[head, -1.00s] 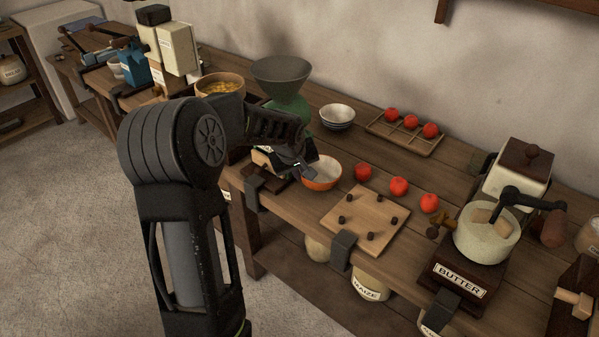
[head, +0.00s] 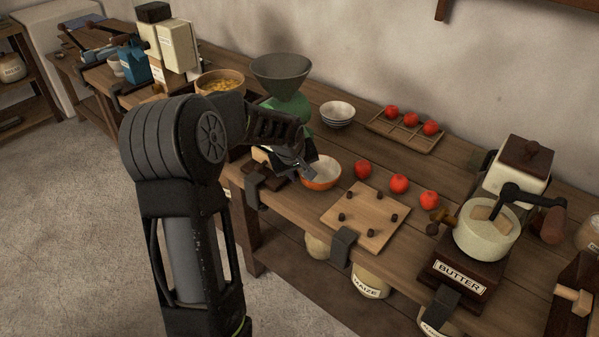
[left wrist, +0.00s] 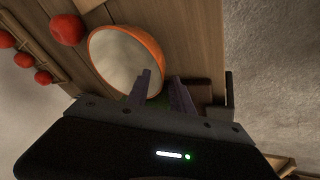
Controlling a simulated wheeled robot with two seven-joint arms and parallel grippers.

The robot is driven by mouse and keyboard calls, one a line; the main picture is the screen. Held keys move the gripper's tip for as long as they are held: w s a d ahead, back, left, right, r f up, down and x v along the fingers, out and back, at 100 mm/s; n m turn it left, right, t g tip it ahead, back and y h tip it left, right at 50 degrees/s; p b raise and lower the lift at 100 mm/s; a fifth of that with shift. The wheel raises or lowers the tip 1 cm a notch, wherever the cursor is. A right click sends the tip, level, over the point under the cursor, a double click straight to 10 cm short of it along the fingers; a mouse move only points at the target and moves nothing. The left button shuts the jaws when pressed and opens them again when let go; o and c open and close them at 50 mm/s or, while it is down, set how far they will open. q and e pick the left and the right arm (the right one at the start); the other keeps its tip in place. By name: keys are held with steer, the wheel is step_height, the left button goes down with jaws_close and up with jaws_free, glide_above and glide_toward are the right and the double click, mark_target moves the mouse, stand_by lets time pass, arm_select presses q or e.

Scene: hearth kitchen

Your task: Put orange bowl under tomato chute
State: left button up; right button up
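The orange bowl (head: 321,173), pale inside with an orange rim, sits on the bench. It also shows in the left wrist view (left wrist: 125,62). My left gripper (head: 304,171) is at the bowl's near-left rim. In the left wrist view the two fingers (left wrist: 160,84) are apart, one over the bowl's inside and one just outside the rim, with a gap between. A green machine with a grey hopper (head: 281,72) stands behind my left gripper; its lower front and any chute are hidden by my arm. My right gripper is not in view.
Loose tomatoes (head: 399,184) lie right of the bowl. A pegged wooden board (head: 365,218) is in front of them. A tomato tray (head: 406,132) and stacked white bowls (head: 337,113) stand behind. A wooden bowl of yellow pieces (head: 219,82) is left of the hopper. A butter machine (head: 459,275) stands right.

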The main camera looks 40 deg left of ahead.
arm_select(q)
steer(key=v, duration=1.2)
steer(key=shift+r+b, duration=0.15)
steer(key=shift+b, duration=0.15)
